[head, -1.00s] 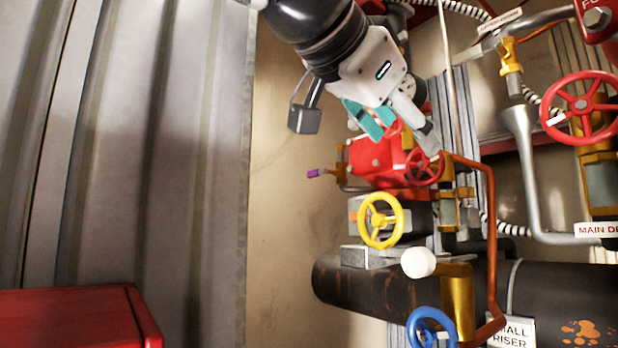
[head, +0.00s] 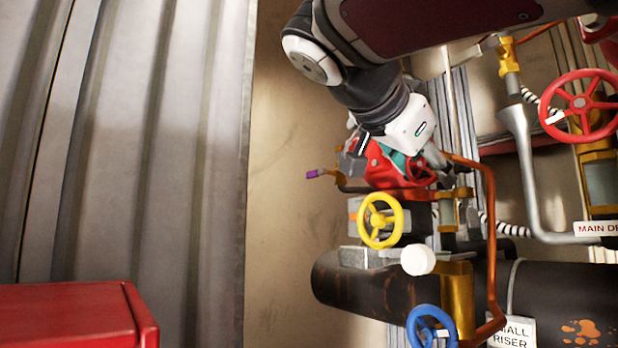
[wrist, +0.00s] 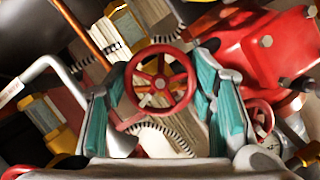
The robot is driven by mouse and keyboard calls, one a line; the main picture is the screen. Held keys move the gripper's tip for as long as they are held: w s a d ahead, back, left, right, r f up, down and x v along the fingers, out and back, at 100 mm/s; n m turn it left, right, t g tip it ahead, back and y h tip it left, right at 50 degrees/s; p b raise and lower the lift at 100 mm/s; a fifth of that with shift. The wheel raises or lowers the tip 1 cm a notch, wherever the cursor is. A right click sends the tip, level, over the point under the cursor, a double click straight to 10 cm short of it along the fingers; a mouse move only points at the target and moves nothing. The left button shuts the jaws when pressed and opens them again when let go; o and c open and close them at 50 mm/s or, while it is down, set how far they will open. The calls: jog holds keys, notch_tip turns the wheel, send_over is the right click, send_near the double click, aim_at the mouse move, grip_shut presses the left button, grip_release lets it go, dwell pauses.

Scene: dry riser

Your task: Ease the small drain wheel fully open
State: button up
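A small red handwheel (head: 421,171) sits on the valve beside the red box, partly hidden by my gripper in the head view. No readable label marks it as the drain wheel. In the wrist view the red wheel (wrist: 161,81) faces the camera, its rim between the teal finger pads. My gripper (wrist: 162,70) is open, one finger on each side of the wheel, with small gaps visible. In the head view my gripper (head: 425,158) reaches down onto the wheel from above. Whether the pads are level with the rim in depth is unclear.
A yellow wheel (head: 380,220) and a blue wheel (head: 431,327) stand below. A copper pipe (head: 490,230) runs close on the right. A larger red wheel (head: 582,104) is at far right, near the partly cut-off MAIN sign (head: 598,229). The red box (head: 378,168) crowds the left.

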jog(key=c, duration=0.4)
jog(key=n+g+h+p, duration=0.1)
jog(key=n+p, duration=0.1)
jog(key=p, duration=0.1)
jog(key=shift+n+g, duration=0.4)
jog(key=shift+n+g+h+p, duration=0.3)
jog(key=shift+n+g+p, duration=0.4)
jog(key=shift+n+p, duration=0.3)
jog(key=o, duration=0.9)
